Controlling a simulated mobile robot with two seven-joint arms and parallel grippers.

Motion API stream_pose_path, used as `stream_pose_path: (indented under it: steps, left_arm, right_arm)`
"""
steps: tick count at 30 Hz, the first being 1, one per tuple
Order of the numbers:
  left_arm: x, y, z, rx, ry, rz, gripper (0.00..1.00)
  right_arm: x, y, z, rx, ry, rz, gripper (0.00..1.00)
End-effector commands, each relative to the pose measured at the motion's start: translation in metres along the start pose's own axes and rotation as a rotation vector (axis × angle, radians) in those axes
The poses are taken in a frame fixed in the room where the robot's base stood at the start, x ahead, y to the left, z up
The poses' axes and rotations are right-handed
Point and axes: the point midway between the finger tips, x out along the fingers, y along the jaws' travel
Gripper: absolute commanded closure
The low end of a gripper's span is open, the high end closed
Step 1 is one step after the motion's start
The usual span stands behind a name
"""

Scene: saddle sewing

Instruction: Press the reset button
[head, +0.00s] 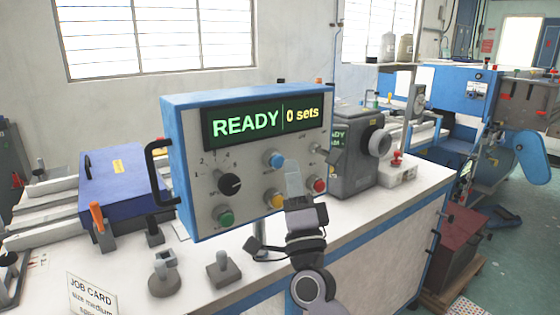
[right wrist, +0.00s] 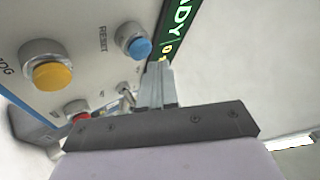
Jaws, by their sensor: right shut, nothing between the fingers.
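The control box (head: 185,150) has a blue casing and a pale front panel. Its display (head: 265,119) reads "READY" and "0 sets". The reset button is the blue one (head: 274,159) below the display; in the right wrist view it (right wrist: 134,41) sits beside the label "RESET". My right gripper (head: 292,178) is shut and empty in front of the panel, its tips just right of and below the blue button. In the right wrist view its fingertips (right wrist: 158,75) appear close to the button but apart from it. My left gripper is not in view.
A yellow button (head: 276,200), a red button (head: 319,185), a green button (head: 225,217) and a black dial (head: 230,184) share the panel. A black handle (head: 158,172) juts from its left side. A grey machine (head: 352,160) stands behind at the right.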

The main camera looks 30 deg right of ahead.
Motion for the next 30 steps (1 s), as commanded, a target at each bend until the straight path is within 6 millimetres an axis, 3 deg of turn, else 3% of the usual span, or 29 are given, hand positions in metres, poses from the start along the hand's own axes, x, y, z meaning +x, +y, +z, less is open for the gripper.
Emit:
stream_pose_path:
  steps: [11, 24, 30]
  left_arm:
    - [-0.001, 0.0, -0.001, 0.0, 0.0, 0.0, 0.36]
    - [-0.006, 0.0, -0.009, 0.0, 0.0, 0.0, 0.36]
    - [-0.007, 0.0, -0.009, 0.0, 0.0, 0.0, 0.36]
  right_arm:
    - [-0.003, -0.003, -0.002, -0.001, 0.0, -0.001, 1.0]
    - [-0.032, -0.023, -0.024, -0.002, 0.001, 0.0, 1.0]
    - [-0.036, -0.026, -0.026, -0.001, 0.001, -0.001, 1.0]
